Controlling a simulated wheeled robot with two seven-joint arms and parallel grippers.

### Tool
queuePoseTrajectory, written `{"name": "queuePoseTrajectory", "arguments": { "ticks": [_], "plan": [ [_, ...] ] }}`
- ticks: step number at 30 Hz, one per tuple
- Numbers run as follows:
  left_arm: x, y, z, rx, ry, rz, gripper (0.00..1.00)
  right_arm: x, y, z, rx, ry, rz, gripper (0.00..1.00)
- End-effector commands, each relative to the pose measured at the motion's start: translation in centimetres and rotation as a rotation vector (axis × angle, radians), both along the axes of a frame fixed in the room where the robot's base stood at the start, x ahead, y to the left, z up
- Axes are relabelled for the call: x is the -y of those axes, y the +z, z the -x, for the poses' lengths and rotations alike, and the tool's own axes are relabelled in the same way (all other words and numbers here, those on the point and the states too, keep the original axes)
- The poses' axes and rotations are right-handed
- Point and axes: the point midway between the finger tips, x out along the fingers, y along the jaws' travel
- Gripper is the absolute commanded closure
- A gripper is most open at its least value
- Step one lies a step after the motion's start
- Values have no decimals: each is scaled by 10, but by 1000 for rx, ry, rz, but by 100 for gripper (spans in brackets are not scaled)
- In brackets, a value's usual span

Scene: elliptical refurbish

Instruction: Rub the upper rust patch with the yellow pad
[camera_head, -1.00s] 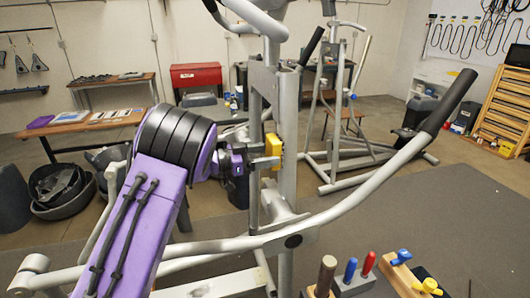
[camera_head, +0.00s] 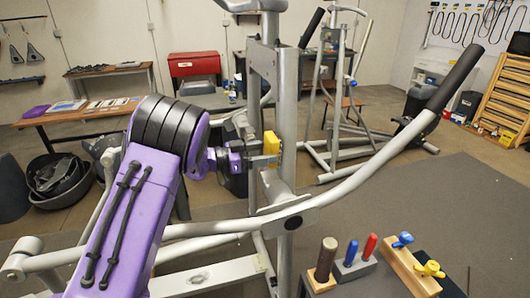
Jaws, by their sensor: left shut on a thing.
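My left gripper (camera_head: 265,155), on the purple arm from the left, is shut on the yellow pad (camera_head: 274,147). The pad is upright, its face turned toward the grey upright post (camera_head: 287,120) of the elliptical machine. It overlaps the post's left side in the picture; I cannot tell whether it touches. I can make out no rust patch on the post; the pad and gripper may cover it. My right gripper is not in view.
A long grey handlebar with a black grip (camera_head: 453,92) sweeps right from the machine's pivot. A tool block (camera_head: 352,268) with coloured handles and a wooden block (camera_head: 408,266) with blue and yellow knobs stand at the lower right. Open floor lies on the right.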

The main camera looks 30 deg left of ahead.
Motion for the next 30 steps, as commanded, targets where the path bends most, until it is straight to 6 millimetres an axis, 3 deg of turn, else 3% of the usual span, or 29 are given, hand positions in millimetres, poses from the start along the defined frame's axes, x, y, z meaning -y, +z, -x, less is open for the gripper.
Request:
{"name": "queuePoseTrajectory", "arguments": {
  "ticks": [12,25,30],
  "plan": [
    [-33,1,37,2,3,3,61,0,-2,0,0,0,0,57],
    [-38,0,43,2,2,1,61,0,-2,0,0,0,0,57],
    [-48,1,55,3,4,4,61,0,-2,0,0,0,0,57]
  ]
}}
